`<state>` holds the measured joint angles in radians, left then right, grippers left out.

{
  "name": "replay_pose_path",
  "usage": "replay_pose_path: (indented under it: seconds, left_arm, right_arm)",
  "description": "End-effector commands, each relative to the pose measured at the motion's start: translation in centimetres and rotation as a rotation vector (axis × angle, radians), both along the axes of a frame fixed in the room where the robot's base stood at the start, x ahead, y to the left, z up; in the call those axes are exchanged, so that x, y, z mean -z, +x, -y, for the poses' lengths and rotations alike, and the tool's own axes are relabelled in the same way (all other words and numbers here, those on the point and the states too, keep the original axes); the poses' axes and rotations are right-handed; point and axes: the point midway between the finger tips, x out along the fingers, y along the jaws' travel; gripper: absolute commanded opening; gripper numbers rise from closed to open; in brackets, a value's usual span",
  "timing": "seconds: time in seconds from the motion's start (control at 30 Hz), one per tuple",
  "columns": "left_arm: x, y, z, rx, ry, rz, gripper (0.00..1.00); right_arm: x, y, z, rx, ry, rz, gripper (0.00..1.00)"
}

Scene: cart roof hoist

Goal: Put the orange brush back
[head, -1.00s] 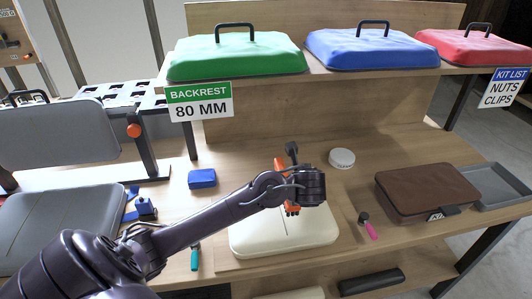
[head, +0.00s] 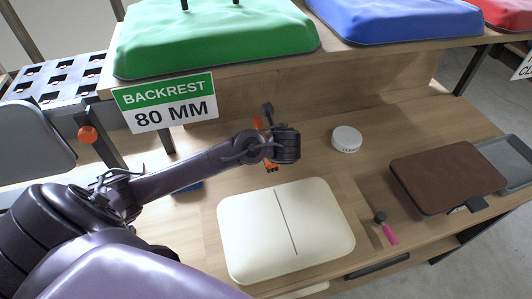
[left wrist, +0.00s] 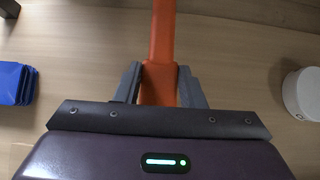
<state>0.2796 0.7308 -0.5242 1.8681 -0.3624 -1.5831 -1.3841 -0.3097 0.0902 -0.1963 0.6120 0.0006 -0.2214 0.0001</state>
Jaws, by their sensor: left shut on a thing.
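The orange brush (left wrist: 162,38) is held by its handle between the fingers of my left gripper (left wrist: 160,85) in the left wrist view. In the head view my left gripper (head: 271,168) is above the wooden bench, just behind the cream pad. The brush's dark head and a little of its orange handle (head: 257,123) show behind the gripper. My right gripper is not in view.
The cream pad (head: 250,235) lies in front. A white round tin (head: 346,140) stands to the right, then a brown cushion (head: 440,178) and a pink-handled brush (head: 389,234). The shelf with a green cushion (head: 215,40) overhangs the back.

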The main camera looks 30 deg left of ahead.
Motion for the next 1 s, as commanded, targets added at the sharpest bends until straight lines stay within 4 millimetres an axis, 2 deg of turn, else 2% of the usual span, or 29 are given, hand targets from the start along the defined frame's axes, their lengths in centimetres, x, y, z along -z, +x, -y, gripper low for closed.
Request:
replay_pose_path:
  seconds: [0.3,0.5,0.7,0.73,0.9,1.0]
  left_arm:
    - [4.0,0.1,-0.1,-0.002,0.001,0.002,0.12]
    - [4.3,0.0,-0.1,-0.001,0.0,0.002,0.12]
    - [4.6,0.0,0.0,-0.001,0.0,0.001,0.12]
    - [4.6,0.0,0.0,-0.001,0.0,0.001,0.37]
    - [4.6,0.0,0.0,-0.001,0.0,0.001,0.58]
    - [4.6,0.0,0.0,-0.001,0.0,0.001,0.58]
  right_arm:
    - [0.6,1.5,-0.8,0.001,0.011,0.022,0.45]
    - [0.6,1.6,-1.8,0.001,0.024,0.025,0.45]
    - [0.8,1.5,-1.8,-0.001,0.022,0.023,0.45]
    - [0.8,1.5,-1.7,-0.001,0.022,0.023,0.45]
    - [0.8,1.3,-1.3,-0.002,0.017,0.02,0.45]
    - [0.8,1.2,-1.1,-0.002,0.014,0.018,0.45]
